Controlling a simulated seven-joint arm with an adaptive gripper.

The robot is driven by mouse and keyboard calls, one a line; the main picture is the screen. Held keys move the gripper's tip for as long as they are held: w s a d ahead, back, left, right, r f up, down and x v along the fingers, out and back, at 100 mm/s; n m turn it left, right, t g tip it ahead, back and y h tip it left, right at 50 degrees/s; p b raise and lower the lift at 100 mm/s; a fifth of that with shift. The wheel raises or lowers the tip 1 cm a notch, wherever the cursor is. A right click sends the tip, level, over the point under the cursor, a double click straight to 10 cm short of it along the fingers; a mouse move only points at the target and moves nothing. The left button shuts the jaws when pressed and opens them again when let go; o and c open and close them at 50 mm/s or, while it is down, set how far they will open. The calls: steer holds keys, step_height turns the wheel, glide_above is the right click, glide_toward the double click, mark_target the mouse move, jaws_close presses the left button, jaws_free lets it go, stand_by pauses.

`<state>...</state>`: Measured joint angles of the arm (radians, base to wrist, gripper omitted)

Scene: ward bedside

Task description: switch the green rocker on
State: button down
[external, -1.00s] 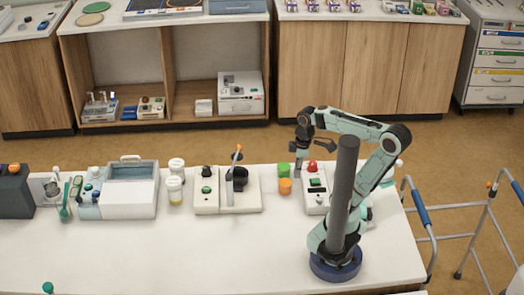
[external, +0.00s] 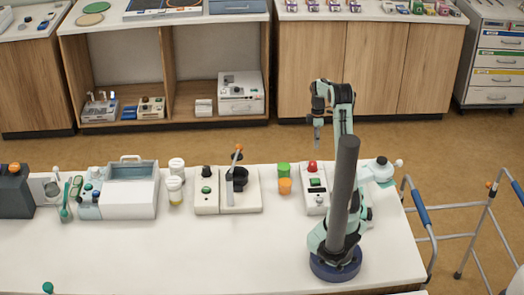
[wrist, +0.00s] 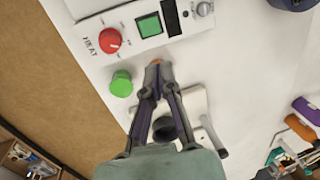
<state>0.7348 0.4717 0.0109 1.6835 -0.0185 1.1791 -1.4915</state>
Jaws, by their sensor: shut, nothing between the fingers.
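The green rocker (wrist: 149,26) is a square on a white panel box (wrist: 170,30), between a red knob (wrist: 110,40) labelled HEAT and a dark display. In the external view the rocker (external: 316,183) shows on top of the box, at the right of the table. I cannot tell which way it is tipped. My gripper (external: 317,138) is shut and empty, pointing down, raised clear of the box and apparently towards the table's far edge. In the wrist view its fingertips (wrist: 157,72) meet below the rocker in the picture.
A green-topped container (external: 283,169) and an orange one (external: 285,186) stand left of the box. Further left is a base with a lever (external: 240,200) beside a white box with a green button (external: 206,189). The front of the table is mostly clear.

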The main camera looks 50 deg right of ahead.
mark_target(314, 181)
steer(key=f, duration=0.4)
steer(key=s+a+f, duration=0.1)
steer(key=f, duration=0.4)
steer(key=a+f, duration=0.1)
steer(key=f, duration=0.3)
steer(key=shift+s+f, duration=0.35)
steer(key=shift+s, duration=0.05)
steer(key=shift+s+a+f+t+h, duration=0.15)
steer(key=shift+f+t+h, duration=0.15)
steer(key=shift+w+d+r, duration=0.3)
steer(key=shift+w+d, duration=0.3)
